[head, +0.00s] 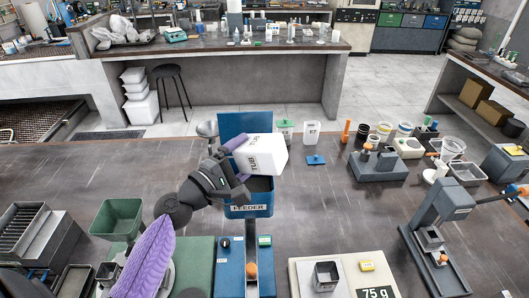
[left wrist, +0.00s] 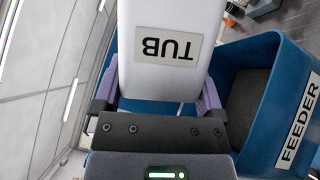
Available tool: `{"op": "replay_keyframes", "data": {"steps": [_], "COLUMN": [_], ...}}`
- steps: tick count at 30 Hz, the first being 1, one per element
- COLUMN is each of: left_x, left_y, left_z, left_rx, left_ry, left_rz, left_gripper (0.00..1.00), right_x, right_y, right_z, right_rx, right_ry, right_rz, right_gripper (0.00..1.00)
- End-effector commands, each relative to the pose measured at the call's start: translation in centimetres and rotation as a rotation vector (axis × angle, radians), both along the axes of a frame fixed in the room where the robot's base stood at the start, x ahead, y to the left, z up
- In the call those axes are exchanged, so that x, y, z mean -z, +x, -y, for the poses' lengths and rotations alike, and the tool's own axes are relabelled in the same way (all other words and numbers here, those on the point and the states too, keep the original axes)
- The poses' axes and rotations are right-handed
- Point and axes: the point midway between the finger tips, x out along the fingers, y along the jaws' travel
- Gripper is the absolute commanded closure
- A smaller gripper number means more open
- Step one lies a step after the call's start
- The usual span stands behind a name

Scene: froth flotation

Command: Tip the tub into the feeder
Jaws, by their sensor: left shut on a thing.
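The white tub (head: 268,154) with a "TUB" label is held tilted above the blue feeder (head: 249,211) in the head view. My left gripper (head: 238,162) is shut on the tub from the left. In the left wrist view the tub (left wrist: 168,50) sits between my purple-padded fingers, its label upside down. The feeder (left wrist: 262,150) stands just right of the tub there, with dark grey material inside. The tub hides part of the feeder's opening in the head view. The tub's open end and contents are not seen. My right gripper is not in view.
A scale (head: 345,280) reading 75 g holds a small metal cup in front. A green hopper (head: 118,217) stands at left. A grey press (head: 440,225) stands at right. Table between is clear.

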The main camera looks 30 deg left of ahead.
Motion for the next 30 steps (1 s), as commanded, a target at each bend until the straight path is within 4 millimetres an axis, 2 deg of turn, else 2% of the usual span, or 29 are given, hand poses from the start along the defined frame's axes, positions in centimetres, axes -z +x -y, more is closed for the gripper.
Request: {"op": "replay_keyframes", "data": {"steps": [11, 23, 30], "left_x": [-0.2, -3.5, -3.5], "left_y": [0.0, 0.0, 0.0], "left_z": [0.0, 0.0, 0.0], "left_rx": [0.0, 0.0, 0.0], "left_ry": [0.0, 0.001, 0.0], "left_rz": [0.0, 0.001, 0.0], "left_gripper": [0.86, 0.86, 0.86], "right_x": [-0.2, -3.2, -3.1], "right_y": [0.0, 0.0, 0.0], "right_z": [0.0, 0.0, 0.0], "right_rx": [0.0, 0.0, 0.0], "right_ry": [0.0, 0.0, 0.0], "right_rz": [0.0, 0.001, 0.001], "right_gripper": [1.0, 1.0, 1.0]}}
